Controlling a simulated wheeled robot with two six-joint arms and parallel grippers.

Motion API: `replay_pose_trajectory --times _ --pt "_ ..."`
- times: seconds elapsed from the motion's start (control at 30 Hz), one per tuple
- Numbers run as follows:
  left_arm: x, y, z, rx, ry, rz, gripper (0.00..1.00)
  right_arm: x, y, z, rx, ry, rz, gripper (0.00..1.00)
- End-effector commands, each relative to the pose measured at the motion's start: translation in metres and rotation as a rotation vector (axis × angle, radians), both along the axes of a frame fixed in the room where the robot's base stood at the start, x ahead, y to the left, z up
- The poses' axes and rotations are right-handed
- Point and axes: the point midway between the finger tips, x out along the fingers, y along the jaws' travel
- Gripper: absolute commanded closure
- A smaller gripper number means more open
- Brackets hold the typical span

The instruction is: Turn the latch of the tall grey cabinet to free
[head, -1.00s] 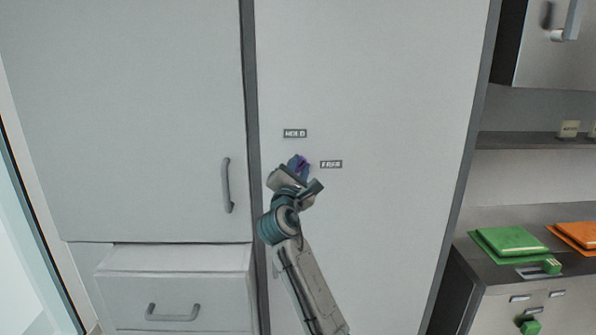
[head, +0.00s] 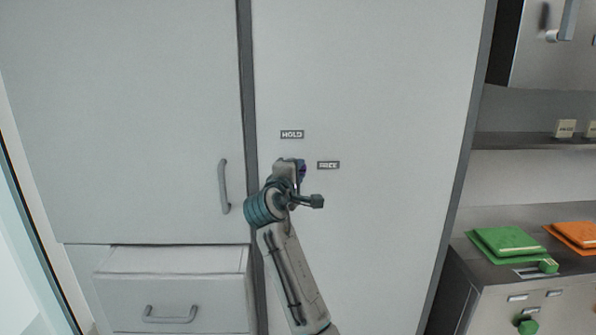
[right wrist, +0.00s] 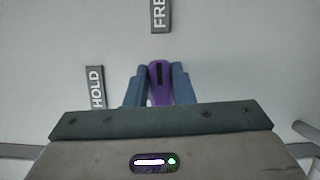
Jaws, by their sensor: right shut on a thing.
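The tall grey cabinet door (head: 370,90) fills the middle of the head view. Its purple latch (right wrist: 160,80) shows in the right wrist view between my two blue fingers. A dark line on the latch points up toward the FREE label (right wrist: 159,15). The HOLD label (right wrist: 97,88) lies to the left there. In the head view my right gripper (head: 300,168) covers most of the latch and is shut on it. The FREE label (head: 328,165) is just right of it and the HOLD label (head: 292,134) above it. My left gripper is not in view.
A neighbouring door with a grey handle (head: 224,187) and a slightly open drawer (head: 172,285) are on the left. On the right, a counter (head: 500,268) carries a green folder (head: 508,242) and an orange one (head: 580,234). The door face around the latch is clear.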

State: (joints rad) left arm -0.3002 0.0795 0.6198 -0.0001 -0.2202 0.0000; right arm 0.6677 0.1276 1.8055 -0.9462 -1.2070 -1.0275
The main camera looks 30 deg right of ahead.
Motion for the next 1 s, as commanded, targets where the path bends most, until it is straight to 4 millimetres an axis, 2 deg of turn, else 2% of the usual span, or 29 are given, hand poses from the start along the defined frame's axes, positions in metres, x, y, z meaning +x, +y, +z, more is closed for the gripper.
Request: replay_pose_trajectory --times 0.67,0.7,0.8,1.0 --pt "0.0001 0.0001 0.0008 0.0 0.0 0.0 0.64 0.0001 0.0001 -0.0014 0.058 -0.034 0.001 1.0" --pt "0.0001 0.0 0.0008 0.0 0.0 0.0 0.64 0.0001 0.0002 -0.0014 0.058 -0.034 0.001 0.76" --pt "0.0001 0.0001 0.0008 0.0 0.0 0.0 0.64 0.0001 0.0001 -0.0013 0.057 -0.035 0.001 0.57" --pt "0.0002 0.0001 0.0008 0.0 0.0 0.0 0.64 0.0001 0.0002 -0.0011 0.057 -0.034 0.001 0.56"
